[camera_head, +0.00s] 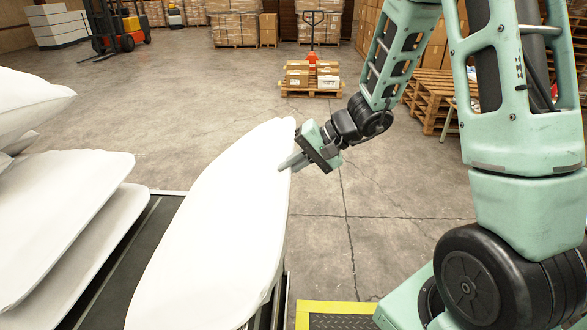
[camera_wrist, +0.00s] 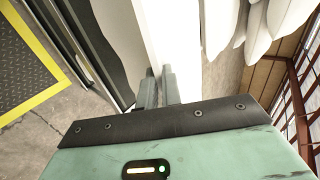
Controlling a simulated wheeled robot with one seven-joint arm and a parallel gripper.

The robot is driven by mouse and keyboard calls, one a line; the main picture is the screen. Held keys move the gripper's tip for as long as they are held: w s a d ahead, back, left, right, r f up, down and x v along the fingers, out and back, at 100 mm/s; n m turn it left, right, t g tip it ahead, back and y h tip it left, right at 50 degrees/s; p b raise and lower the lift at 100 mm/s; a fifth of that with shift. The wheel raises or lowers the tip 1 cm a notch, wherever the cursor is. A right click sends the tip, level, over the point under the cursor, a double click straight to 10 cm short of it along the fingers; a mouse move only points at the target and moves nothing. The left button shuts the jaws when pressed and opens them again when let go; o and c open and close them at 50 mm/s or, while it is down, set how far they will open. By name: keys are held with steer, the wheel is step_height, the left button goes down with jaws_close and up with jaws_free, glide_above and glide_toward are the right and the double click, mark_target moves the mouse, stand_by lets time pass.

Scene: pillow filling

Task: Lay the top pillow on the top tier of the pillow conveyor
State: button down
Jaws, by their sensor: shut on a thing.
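A large white pillow (camera_head: 215,225) hangs tilted in the middle of the head view, over the right part of a dark, flat surface (camera_head: 160,212) that looks like the conveyor. My gripper (camera_head: 286,163) is shut on the pillow's right edge near its far end. In the wrist view, my gripper's fingers (camera_wrist: 158,82) close on the white pillow (camera_wrist: 178,40). I cannot tell whether the pillow's underside touches the surface. Which tier the surface belongs to is unclear.
Several white pillows (camera_head: 60,210) lie stacked at the left, close to the held pillow. A yellow-edged plate (camera_head: 335,308) is at the front. A pallet with boxes (camera_head: 311,85), an orange forklift (camera_head: 115,30) and wooden pallets (camera_head: 432,100) stand farther back.

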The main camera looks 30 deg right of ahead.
steer(key=w+a+f+t+y+b, duration=0.1)
steer(key=a+f+y+b, duration=0.1)
steer(key=f+b, duration=0.9)
steer(key=w+a+f+t+y+b, duration=0.2)
steer(key=f+b, duration=1)
steer(key=b, duration=1.4)
steer(key=w+a+f+t+y+b, duration=0.1)
steer(key=a+f+y+b, duration=0.1)
steer(key=f+b, duration=0.9)
steer(key=shift+w+a+f+t+y+b, duration=0.3)
steer(key=shift+w+t+b, duration=0.1)
steer(key=shift+b, duration=3.75)
steer(key=c, duration=0.8)
jaws_free()
steer(key=shift+o, duration=0.2)
steer(key=shift+s+f, duration=0.1)
steer(key=shift+f, duration=0.1)
